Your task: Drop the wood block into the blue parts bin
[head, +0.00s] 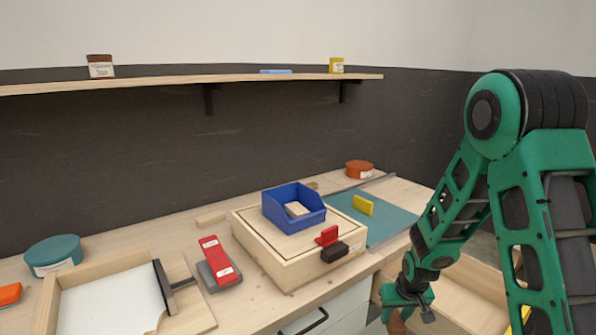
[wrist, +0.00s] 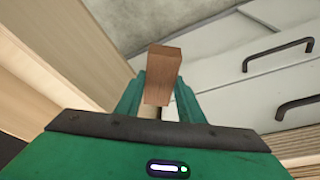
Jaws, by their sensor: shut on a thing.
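My gripper (head: 408,294) hangs low at the right, in front of the bench and beside an open drawer. It is shut on a brown wood block (head: 397,322), which sticks out below it near the bottom of the head view. In the wrist view the wood block (wrist: 163,70) stands between the two green fingers of my gripper (wrist: 160,98). The blue parts bin (head: 281,219) sits on a pale wooden box on the bench, up and left of my gripper. A pale piece shows inside the bin; I cannot tell what it is.
The wooden box (head: 281,270) bears a red and a black piece at its front right. The open drawer (head: 463,297) lies beside my gripper. A red stapler-like tool (head: 216,258), a teal mat (head: 385,222) with a yellow block, and a shelf (head: 240,80) are around the bin.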

